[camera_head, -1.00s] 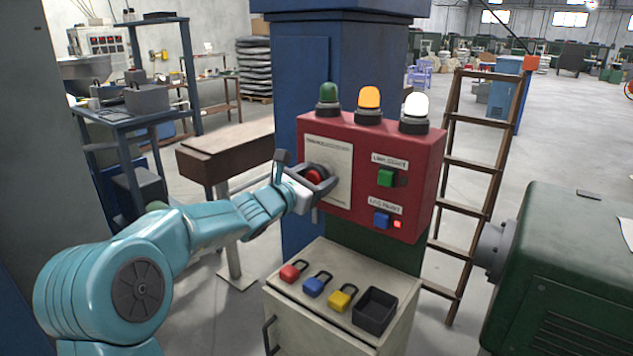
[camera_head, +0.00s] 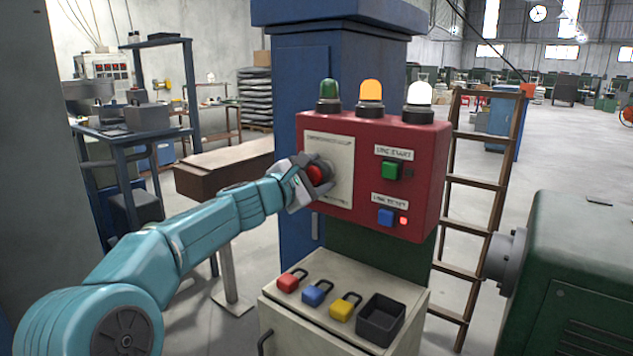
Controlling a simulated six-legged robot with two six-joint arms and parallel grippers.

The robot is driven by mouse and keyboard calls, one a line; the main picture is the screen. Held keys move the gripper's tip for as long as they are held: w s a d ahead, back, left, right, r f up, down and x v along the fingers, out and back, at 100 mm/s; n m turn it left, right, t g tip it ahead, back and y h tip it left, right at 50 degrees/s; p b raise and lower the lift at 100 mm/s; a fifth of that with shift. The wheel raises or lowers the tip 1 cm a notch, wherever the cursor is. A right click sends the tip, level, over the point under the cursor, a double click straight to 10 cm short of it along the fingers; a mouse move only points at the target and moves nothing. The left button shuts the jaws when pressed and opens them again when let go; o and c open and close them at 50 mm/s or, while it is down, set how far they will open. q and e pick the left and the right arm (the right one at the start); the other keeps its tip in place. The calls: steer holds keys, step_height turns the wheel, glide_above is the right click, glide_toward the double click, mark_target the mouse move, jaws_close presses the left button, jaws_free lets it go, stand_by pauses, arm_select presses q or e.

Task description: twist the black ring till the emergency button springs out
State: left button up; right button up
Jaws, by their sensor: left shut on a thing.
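The emergency button (camera_head: 317,174) is a red round head on the pale plate at the left of the red control box (camera_head: 433,165). My left gripper (camera_head: 314,178) is at the button, its dark fingers on either side of the head, shut on it. The black ring around the button is mostly hidden by the fingers; I cannot tell its turn. My right gripper does not show.
A green button (camera_head: 390,171) and a blue button (camera_head: 385,217) sit to the right on the box. Signal lamps stand on top. Below, a cabinet (camera_head: 290,312) carries red, blue and yellow padlocks and a black tray (camera_head: 381,300). A ladder (camera_head: 476,200) leans at the right.

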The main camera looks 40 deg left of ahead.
arm_select(q)
steer(key=shift+r, duration=0.15)
stand_by(0.3)
steer(key=o, duration=1)
steer(key=shift+o, duration=0.2)
steer(key=shift+s, duration=0.2)
steer(key=s+d+b, duration=0.2)
steer(key=s+b, duration=0.2)
steer(key=s, duration=1.1)
steer(key=shift+s, duration=0.4)
